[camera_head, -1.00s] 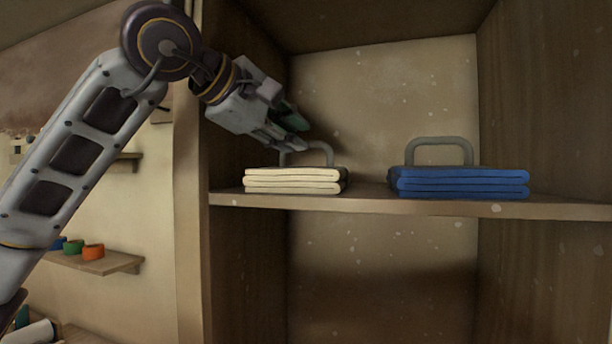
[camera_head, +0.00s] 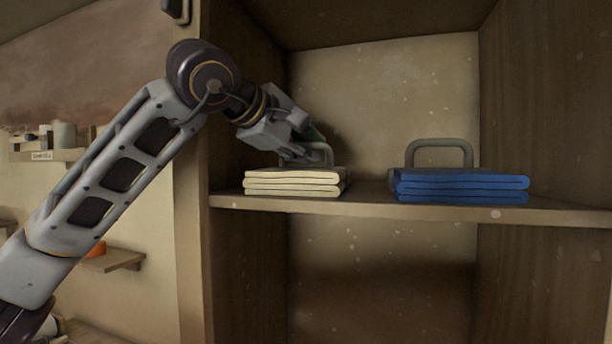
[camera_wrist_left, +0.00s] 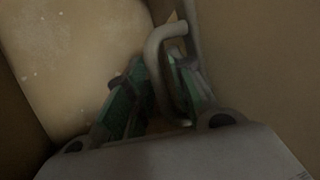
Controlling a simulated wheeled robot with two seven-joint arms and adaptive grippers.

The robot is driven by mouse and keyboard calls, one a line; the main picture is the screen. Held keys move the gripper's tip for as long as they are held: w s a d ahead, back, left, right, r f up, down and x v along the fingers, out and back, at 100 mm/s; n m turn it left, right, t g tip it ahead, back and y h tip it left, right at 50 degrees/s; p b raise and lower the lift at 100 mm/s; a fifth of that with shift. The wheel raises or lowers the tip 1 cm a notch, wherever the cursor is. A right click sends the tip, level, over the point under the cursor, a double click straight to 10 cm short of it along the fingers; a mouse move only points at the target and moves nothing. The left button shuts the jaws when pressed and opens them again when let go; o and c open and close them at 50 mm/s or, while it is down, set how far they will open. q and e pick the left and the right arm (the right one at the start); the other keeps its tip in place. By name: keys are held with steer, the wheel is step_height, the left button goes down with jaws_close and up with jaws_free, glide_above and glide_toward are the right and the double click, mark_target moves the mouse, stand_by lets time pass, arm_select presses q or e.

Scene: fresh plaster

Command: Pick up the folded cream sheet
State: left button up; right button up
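The folded cream sheet (camera_head: 293,183) lies as a flat stack on the left of the shelf. A grey loop handle (camera_head: 329,155) stands up from its top, partly hidden behind my gripper. My left gripper (camera_head: 308,150) is tilted down at this handle, just above the cream stack. In the left wrist view, the fingers with green pads of the left gripper (camera_wrist_left: 158,85) are spread on either side of the grey handle (camera_wrist_left: 154,48). They look open, with no clear grip on it. My right gripper is in neither view.
A folded blue sheet (camera_head: 460,186) with its own grey handle (camera_head: 438,143) lies on the right of the same shelf (camera_head: 400,208). The cabinet's left upright (camera_head: 190,230) stands close to my left arm. Bare shelf separates the two stacks.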

arm_select(q)
steer(key=shift+c, duration=0.2)
jaws_close()
stand_by(0.4)
